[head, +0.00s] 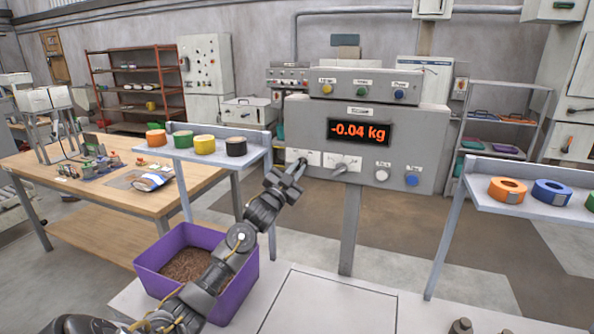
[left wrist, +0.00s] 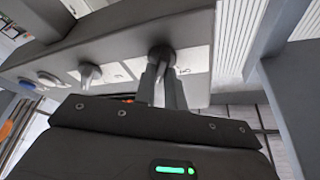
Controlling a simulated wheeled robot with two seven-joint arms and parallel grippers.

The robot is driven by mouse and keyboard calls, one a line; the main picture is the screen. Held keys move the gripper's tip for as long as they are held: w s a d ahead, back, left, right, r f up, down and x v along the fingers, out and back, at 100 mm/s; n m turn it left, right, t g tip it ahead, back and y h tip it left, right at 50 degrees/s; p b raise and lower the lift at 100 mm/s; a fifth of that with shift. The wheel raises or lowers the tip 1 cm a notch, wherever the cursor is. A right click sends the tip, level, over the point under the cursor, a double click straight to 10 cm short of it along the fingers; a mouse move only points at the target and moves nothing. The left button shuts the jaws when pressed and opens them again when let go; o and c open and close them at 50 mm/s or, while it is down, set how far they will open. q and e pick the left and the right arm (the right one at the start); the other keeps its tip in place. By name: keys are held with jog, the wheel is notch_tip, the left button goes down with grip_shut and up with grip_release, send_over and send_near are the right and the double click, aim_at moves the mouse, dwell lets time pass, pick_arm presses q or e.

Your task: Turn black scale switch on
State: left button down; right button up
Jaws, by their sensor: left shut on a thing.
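The grey scale panel (head: 350,118) stands at the centre of the head view, with a lit red display (head: 358,131) reading -0.04 kg. Two switches with white label plates sit on its lower left. My left gripper (head: 297,168) reaches up to the left one and partly hides it. In the left wrist view, the fingers (left wrist: 161,88) are shut on the dark switch (left wrist: 161,55), one on each side of it. The other switch lever (left wrist: 89,72) is apart from the fingers; it also shows in the head view (head: 340,168). My right gripper is out of view.
A purple bin (head: 247,278) of brown pellets stands below my left arm. A shelf (head: 235,161) with several tape rolls is left of the panel; another shelf (head: 480,203) with tape rolls is at right. White (head: 382,175) and blue (head: 412,179) buttons sit right of the switches.

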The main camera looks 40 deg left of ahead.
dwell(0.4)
pick_arm(q)
jog(key=c, duration=1.5)
grip_release()
jog(key=shift+o, duration=0.2)
jog(key=shift+s+f, duration=0.25)
jog(key=shift+s, duration=0.05)
jog(key=b+v, duration=0.3)
jog(key=v, duration=0.7)
jog(key=shift+d, duration=0.1)
